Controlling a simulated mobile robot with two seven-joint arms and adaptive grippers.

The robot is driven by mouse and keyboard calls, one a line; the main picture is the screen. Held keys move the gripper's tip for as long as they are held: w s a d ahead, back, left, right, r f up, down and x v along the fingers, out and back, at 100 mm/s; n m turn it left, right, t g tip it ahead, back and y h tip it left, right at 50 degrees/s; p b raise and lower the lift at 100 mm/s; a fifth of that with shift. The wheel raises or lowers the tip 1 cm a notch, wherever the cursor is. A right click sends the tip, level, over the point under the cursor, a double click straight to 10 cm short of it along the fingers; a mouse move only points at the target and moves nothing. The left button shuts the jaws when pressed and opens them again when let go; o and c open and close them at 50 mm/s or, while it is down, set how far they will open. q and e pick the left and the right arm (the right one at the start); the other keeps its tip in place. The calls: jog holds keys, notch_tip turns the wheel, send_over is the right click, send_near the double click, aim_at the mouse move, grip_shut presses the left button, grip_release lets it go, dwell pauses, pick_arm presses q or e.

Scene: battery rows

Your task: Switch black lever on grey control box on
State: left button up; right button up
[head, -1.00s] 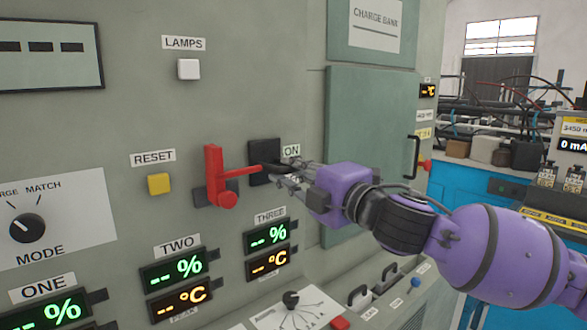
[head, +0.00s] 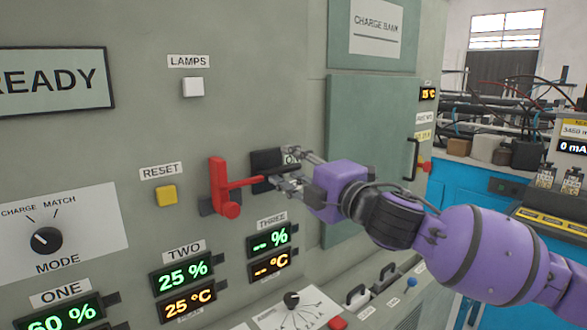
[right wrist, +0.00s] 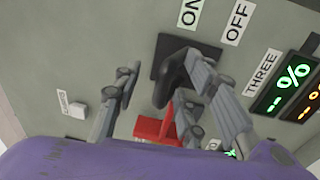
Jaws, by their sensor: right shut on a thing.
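The grey control box (head: 140,130) fills the left and middle of the head view. The black lever (right wrist: 172,80) shows in the right wrist view, between the fingers of my right gripper (right wrist: 160,92), on a black plate (right wrist: 205,50) beside ON and OFF labels. In the head view my right gripper (head: 285,170) is at this plate, just right of a red lever (head: 220,188), and covers most of the black lever and part of the ON label. The right gripper is shut on the black lever. My left gripper is not in view.
The READY display (head: 55,78) and several green and orange readouts are lit. A yellow RESET button (head: 166,195), a white LAMPS button (head: 193,87) and a MODE knob (head: 46,240) sit to the left. The red lever's arm reaches close to my right fingers.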

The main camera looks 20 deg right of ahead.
jog(key=shift+r, duration=0.2)
jog(key=shift+s+d+f, duration=0.1)
jog(key=shift+s, duration=0.1)
jog(key=v, duration=1.1)
jog(key=shift+s+f, duration=0.25)
jog(key=shift+s, duration=0.05)
jog(key=shift+d, duration=0.1)
